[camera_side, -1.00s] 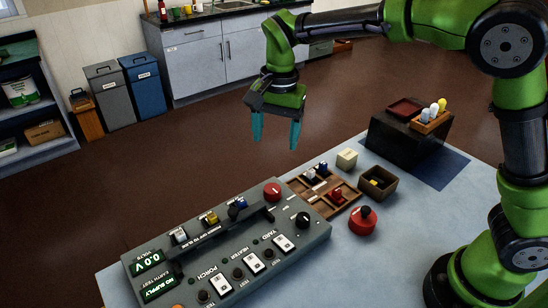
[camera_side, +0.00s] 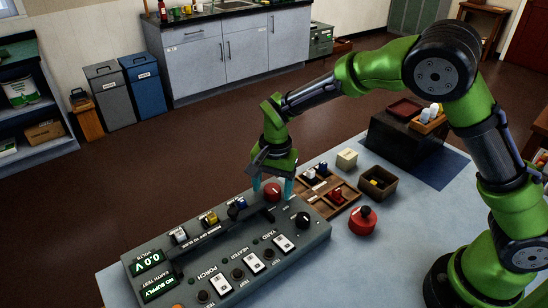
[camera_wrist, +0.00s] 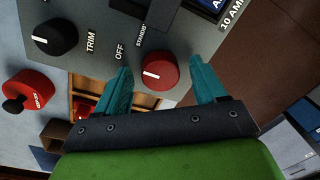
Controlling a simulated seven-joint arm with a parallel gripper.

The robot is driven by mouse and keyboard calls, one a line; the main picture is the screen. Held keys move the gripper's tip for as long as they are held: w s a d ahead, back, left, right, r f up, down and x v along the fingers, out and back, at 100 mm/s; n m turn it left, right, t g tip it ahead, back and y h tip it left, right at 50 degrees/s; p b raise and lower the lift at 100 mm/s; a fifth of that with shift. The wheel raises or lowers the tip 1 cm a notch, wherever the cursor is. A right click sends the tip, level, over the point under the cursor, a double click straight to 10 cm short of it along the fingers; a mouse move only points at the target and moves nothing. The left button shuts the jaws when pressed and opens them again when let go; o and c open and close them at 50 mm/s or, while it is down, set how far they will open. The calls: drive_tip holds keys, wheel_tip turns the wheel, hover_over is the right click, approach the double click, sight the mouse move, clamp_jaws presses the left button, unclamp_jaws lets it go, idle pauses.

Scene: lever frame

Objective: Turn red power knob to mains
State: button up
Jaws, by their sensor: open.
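The red power knob (camera_side: 272,191) is on the far right corner of the grey control panel (camera_side: 318,232). In the wrist view the red knob (camera_wrist: 160,70) has a white pointer line and sits beside the labels OFF and STANDBY. Any mains label is not readable here. My gripper (camera_side: 272,187) is open, with its teal fingers down around the knob's place. In the wrist view my gripper's fingers (camera_wrist: 162,82) stand on either side of the red knob, with gaps between; I cannot tell whether they reach down to its height.
A black TRIM knob (camera_wrist: 55,36) is near the red one. A red button (camera_side: 362,220), a wooden tray with small parts (camera_side: 345,204), a dark box (camera_side: 378,183) and a cream block (camera_side: 347,158) stand right of the panel. The panel's display reads NO SUPPLY (camera_side: 160,287).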

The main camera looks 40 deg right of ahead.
drive_tip(key=c, duration=1)
drive_tip(key=shift+c, duration=0.2)
drive_tip(key=n, duration=0.4)
drive_tip(key=shift+d+n, duration=0.1)
drive_tip(key=shift+n, duration=0.3)
drive_tip(key=n, duration=0.4)
drive_tip(key=shift+n+g, duration=0.3)
drive_tip(key=shift+n, duration=0.1)
drive_tip(key=shift+r, duration=0.1)
drive_tip(key=o, duration=1)
